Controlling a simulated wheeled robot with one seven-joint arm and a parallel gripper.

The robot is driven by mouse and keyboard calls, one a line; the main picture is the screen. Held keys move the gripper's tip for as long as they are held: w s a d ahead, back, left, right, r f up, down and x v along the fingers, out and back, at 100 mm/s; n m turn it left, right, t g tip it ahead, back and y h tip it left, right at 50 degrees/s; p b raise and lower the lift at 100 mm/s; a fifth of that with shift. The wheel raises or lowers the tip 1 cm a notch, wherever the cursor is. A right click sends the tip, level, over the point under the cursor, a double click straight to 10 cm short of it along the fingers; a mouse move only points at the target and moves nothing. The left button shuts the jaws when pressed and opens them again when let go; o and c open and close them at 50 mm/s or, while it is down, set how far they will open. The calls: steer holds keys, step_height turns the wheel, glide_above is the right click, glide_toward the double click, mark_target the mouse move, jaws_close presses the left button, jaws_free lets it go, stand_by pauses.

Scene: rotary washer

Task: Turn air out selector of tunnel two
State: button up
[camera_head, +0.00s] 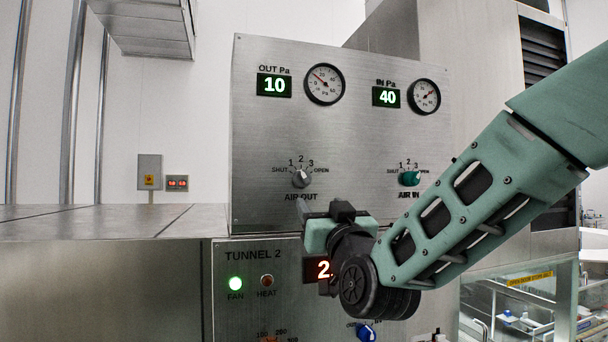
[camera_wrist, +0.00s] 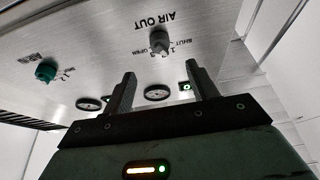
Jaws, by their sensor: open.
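The AIR OUT selector (camera_head: 301,178) is a small grey knob on the upright steel panel of tunnel 2, with SHUT, 1, 2, 3 and OPEN marked around it. Its exact setting is too small to tell. My gripper (camera_head: 303,208) is just below it in the head view, with the fingers partly hidden by the wrist. In the wrist view, which is upside down, the open fingers of my gripper (camera_wrist: 161,72) are spread apart and empty. The AIR OUT selector (camera_wrist: 159,41) lies beyond the fingertips, between their lines, and looks apart from them.
A green AIR IN knob (camera_head: 409,178) is to the right on the same panel; it also shows in the wrist view (camera_wrist: 47,70). Gauges and displays reading 10 and 40 are above.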

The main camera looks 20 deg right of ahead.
mark_target(305, 183)
steer(key=p+x, duration=0.5)
steer(key=x, duration=0.5)
steer(key=shift+r, duration=0.15)
steer(key=shift+p+x, duration=0.65)
steer(key=shift+x, duration=0.2)
steer(key=shift+f, duration=0.25)
steer(key=c, duration=1)
